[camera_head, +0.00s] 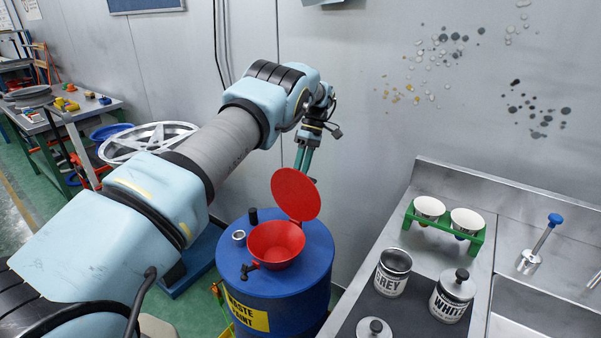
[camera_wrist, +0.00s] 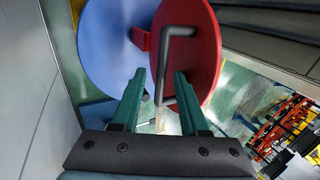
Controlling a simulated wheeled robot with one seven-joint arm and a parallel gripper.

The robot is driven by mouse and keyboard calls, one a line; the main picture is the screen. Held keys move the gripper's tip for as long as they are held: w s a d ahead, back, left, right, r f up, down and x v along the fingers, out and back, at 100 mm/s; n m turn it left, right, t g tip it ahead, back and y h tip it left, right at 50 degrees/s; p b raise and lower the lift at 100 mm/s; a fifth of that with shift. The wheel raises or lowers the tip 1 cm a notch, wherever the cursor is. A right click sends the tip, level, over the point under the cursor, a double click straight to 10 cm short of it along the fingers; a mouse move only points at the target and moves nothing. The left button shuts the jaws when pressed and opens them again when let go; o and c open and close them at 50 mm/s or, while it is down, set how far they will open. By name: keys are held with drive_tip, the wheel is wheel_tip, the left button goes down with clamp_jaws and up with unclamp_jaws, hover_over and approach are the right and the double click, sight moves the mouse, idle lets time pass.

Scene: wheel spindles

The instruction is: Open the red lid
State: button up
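The red lid (camera_head: 296,194) stands raised, tilted up from the red funnel (camera_head: 275,244) on top of the blue waste paint drum (camera_head: 300,290). The funnel's mouth is uncovered. My gripper (camera_head: 304,160) is at the upper back side of the lid, which partly hides its fingers. In the wrist view, the lid (camera_wrist: 205,50) shows its outer face with a bent black handle (camera_wrist: 172,32). My gripper (camera_wrist: 165,73) has its green fingers apart, with the handle in line with the gap between them. Whether the fingers touch the handle or lid, I cannot tell.
A steel counter (camera_head: 459,180) to the right holds a green cup rack (camera_head: 441,232), a GREY can (camera_head: 391,272) and a WHITE can (camera_head: 452,296). A metal wheel (camera_head: 150,140) stands behind my arm. The wall is close behind the drum.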

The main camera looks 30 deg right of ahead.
drive_tip(key=shift+w+r, duration=0.1)
drive_tip(key=shift+r, duration=0.05)
wheel_tip(320, 180, up, 10)
drive_tip(key=b, duration=0.3)
drive_tip(key=shift+a, duration=0.1)
idle(0.5)
drive_tip(key=w+a+r+m+t+h, duration=0.1)
drive_tip(key=w+a+h, duration=0.1)
drive_tip(key=a, duration=1)
drive_tip(key=w+a+r+m+h, duration=0.1)
drive_tip(key=a+m+h, duration=0.1)
drive_tip(key=a, duration=1)
drive_tip(key=s+a+f+m+t+h, duration=0.1)
drive_tip(key=s+a+f+m+t, duration=0.2)
drive_tip(key=s+a, duration=1.4)
drive_tip(key=shift+s+a+f+m, duration=0.3)
drive_tip(key=shift+s+f+m, duration=0.15)
drive_tip(key=shift+s, duration=0.75)
